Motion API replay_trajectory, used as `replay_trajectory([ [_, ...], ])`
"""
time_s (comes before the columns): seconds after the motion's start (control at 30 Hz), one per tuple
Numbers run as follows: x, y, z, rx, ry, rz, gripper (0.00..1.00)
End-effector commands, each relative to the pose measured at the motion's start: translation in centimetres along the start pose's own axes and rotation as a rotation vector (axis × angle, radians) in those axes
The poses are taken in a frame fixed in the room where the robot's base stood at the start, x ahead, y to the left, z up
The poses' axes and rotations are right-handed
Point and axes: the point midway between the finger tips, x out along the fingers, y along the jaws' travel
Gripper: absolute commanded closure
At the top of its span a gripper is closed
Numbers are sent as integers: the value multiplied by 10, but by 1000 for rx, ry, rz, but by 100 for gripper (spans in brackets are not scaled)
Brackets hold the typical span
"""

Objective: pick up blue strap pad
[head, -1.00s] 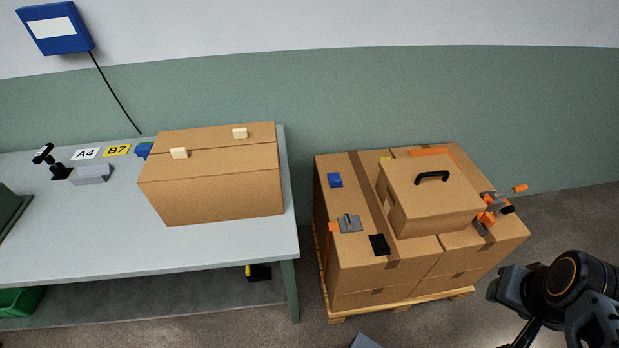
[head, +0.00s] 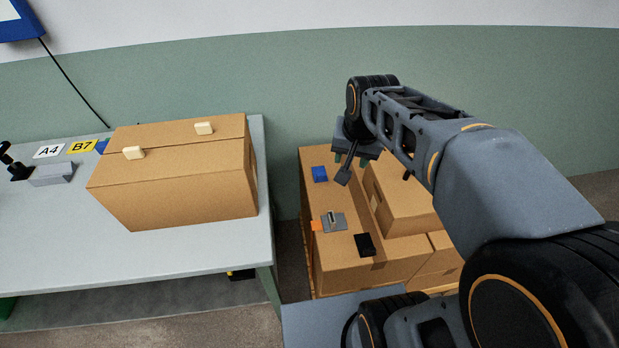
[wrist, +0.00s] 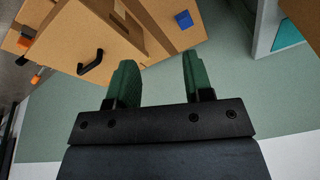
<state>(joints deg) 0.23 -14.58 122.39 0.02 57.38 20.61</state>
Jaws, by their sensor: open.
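The blue strap pad (head: 320,174) is a small blue square lying on top of the large cardboard boxes, near their back left corner. It also shows in the wrist view (wrist: 183,20), beyond my right fingertip as pictured. My gripper (head: 348,163) hangs above the boxes, to the right of the pad in the head view. In the wrist view its two green fingers (wrist: 155,75) are spread apart with nothing between them. My gripper is apart from the pad.
A grey buckle piece (head: 334,221) and a black pad (head: 365,245) lie on the same boxes. A smaller box (head: 392,200) with a black handle (wrist: 91,62) stands to the right. A table (head: 60,250) with a large carton (head: 190,185) is at left.

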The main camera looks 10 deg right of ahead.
Motion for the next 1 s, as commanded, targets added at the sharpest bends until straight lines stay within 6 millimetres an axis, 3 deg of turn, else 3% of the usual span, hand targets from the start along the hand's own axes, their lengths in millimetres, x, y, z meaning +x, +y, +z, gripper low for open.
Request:
replay_trajectory([
  [0.03, 24, -9, -22, 90, -26, 11, 53],
  [0.2, 83, -39, -93, 423, -87, 55, 53],
  [0.4, 169, -62, -150, 773, -133, 122, 53],
  [0.6, 240, -70, -178, 1030, -152, 183, 53],
  [0.8, 279, -72, -187, 1164, -157, 218, 53],
  [1.0, 314, -69, -182, 1202, -159, 230, 53],
])
